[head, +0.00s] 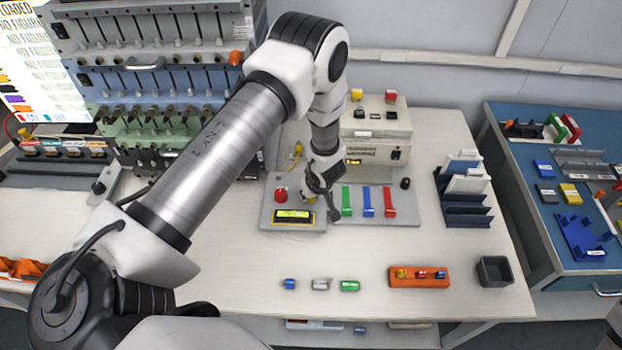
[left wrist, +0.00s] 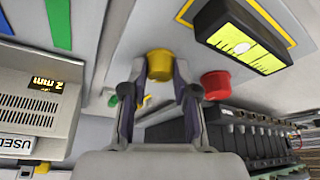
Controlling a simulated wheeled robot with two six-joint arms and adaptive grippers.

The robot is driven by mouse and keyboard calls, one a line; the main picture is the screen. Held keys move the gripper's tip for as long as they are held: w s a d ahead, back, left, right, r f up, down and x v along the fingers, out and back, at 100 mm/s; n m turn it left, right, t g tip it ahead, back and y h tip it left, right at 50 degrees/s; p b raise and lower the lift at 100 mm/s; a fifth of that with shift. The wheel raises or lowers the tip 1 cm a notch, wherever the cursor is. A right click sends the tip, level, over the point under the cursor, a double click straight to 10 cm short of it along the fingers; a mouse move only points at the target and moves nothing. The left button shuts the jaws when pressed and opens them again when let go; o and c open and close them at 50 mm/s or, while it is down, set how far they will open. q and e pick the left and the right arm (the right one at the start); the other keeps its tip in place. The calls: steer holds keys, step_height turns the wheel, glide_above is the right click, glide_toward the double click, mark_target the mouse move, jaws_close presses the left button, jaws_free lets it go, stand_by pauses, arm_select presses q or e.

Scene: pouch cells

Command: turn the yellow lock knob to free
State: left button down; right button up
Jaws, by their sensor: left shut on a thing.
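The yellow lock knob (left wrist: 159,62) shows between my left fingertips in the left wrist view, standing on a light grey panel. My left gripper (left wrist: 160,80) is shut on it, with one finger on each side. In the head view my left gripper (head: 318,197) comes down on the panel (head: 265,214) and hides most of the knob. I cannot read the knob's angle or any lock marking. My right gripper is in neither view.
A red button (head: 281,195) and a yellow-lit display (head: 293,216) are beside the knob. Green, blue and red strips (head: 368,202) lie to the right. An instrument box (head: 376,150) stands behind. An orange block (head: 419,277) and a dark bin (head: 495,271) are at front right.

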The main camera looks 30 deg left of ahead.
arm_select(q)
steer(key=shift+n+g+p, duration=0.5)
steer(key=shift+n+p, duration=0.65)
steer(key=shift+n, duration=0.15)
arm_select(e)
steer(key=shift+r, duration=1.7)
arm_select(q)
steer(key=c, duration=0.9)
jaws_free()
steer(key=shift+w, duration=0.1)
steer(key=v, duration=1.2)
steer(key=shift+d+f, duration=0.15)
steer(key=shift+d, duration=0.05)
